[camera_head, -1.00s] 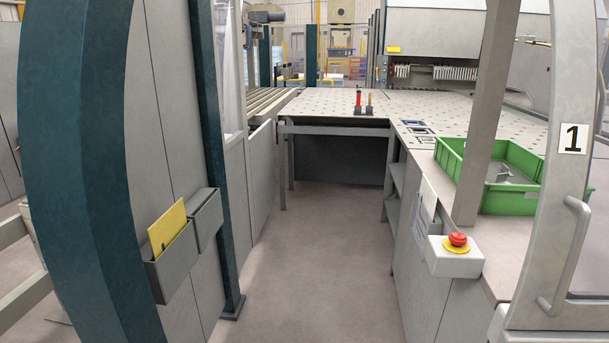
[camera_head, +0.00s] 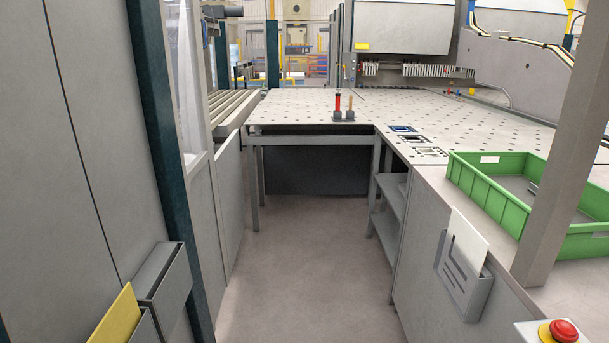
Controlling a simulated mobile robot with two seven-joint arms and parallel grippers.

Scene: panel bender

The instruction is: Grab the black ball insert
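One is bluish and dark (camera_head: 403,128), one is dark-framed (camera_head: 412,138), and one is pale with dark parts (camera_head: 430,152). I cannot tell from here which of them, if any, is the black ball insert. Neither of my grippers is in view.
The perforated work table (camera_head: 310,108) holds a dark stand (camera_head: 344,116) with red and brown handles. A green crate (camera_head: 490,199) sits on the right counter, behind a grey post (camera_head: 565,175). A red emergency button (camera_head: 563,331) is lower right. The aisle floor (camera_head: 310,260) is clear.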

